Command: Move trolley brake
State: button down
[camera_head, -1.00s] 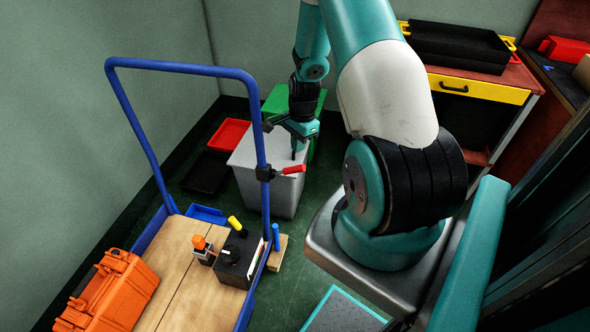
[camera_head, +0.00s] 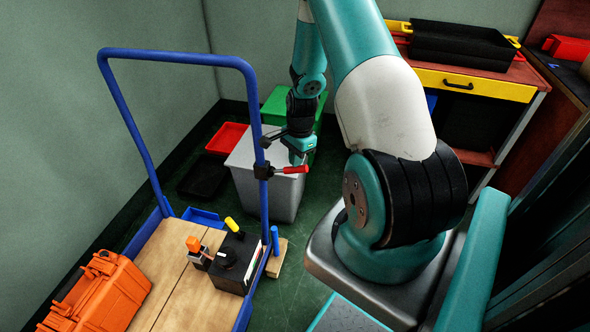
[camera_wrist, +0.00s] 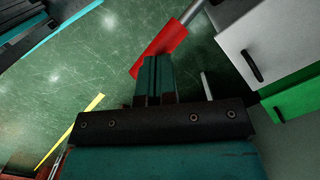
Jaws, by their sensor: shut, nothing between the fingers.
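The trolley (camera_head: 172,262) has a wooden deck and a blue tube frame. The brake is a lever with a red handle (camera_head: 290,170) on a black clamp (camera_head: 263,171) at the blue upright, pointing right. My gripper (camera_head: 299,158) is at the red handle, just above it in the head view. In the wrist view the red handle (camera_wrist: 158,46) lies right at the tips of my gripper (camera_wrist: 155,60). The fingers are shut together with nothing between them. I cannot tell whether they touch the handle.
An orange case (camera_head: 100,290), a black box (camera_head: 236,262) and small parts sit on the trolley deck. A grey bin (camera_head: 245,185) and a green bin (camera_head: 275,105) stand behind the handle. A workbench (camera_head: 475,85) is at the back right.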

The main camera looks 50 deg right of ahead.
jog(key=shift+f, duration=0.1)
jog(key=shift+f+b, duration=1.35)
jog(key=shift+f, duration=0.8)
jog(key=shift+d+r, duration=0.1)
jog(key=shift+r, duration=0.05)
jog(key=d, duration=0.1)
jog(key=d+p, duration=0.1)
jog(key=shift+s+d+r, duration=0.35)
jog(key=shift+r, duration=0.05)
jog(key=shift+r, duration=0.15)
notch_tip(320, 180, up, 17)
jog(key=p, duration=0.3)
send_over(297, 168)
jog(key=d, duration=0.5)
jog(key=shift+s+d, duration=0.1)
jog(key=shift+d, duration=0.1)
